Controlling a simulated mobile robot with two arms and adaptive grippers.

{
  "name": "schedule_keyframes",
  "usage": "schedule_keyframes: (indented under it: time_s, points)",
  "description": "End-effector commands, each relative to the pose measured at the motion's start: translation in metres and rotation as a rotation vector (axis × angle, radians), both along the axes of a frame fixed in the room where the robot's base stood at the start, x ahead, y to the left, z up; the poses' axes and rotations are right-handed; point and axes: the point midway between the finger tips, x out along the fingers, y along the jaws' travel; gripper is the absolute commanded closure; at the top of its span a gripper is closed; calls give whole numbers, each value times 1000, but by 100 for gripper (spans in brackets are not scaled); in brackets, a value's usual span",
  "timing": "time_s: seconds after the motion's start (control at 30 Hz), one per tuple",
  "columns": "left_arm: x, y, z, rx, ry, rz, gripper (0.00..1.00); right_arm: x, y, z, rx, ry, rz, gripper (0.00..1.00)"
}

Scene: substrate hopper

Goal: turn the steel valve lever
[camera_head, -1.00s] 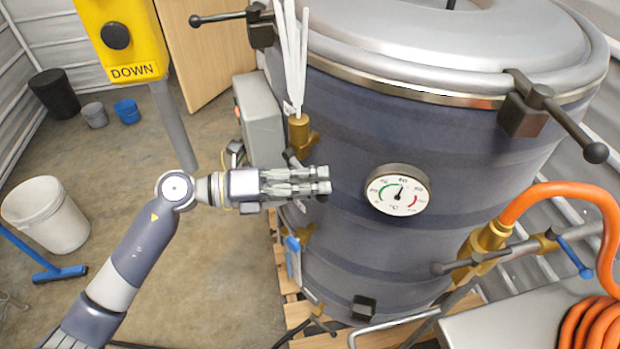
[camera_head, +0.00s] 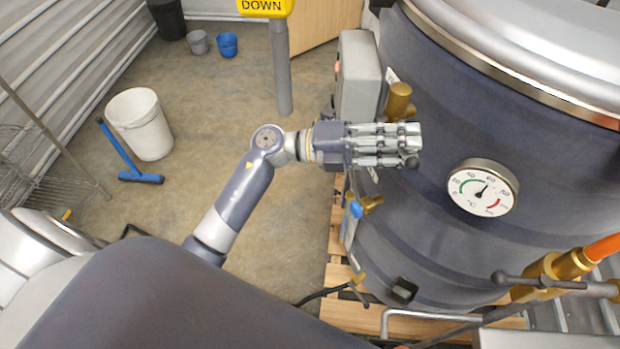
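My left gripper (camera_head: 402,145) reaches in from the left, its fingers pointing right in front of the dark tank (camera_head: 450,110). A dark rounded knob (camera_head: 411,162) shows at its fingertips; whether the fingers touch it, and what it belongs to, I cannot tell. Seen side-on, the fingers do not show whether they are open or shut. A brass fitting (camera_head: 398,101) stands just above the fingers. A grey steel lever (camera_head: 540,282) sits on the brass valve (camera_head: 566,266) at the lower right, well apart from the gripper. My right gripper is not in view.
A dial gauge (camera_head: 483,188) is on the tank, right of the gripper. A grey box (camera_head: 358,75) is behind the gripper. A blue-handled brass valve (camera_head: 371,203) is low on the tank.

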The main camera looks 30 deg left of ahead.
Motion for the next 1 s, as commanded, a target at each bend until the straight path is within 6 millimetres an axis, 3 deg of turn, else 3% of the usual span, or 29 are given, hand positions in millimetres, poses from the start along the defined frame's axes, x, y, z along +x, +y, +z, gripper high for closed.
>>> schedule_keyframes:
  time_s: [0.57,1.0]
  points:
    - [-33,102,-24,14,-4,2,69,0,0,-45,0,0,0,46]
    - [20,133,-81,-240,239,202,69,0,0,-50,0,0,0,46]
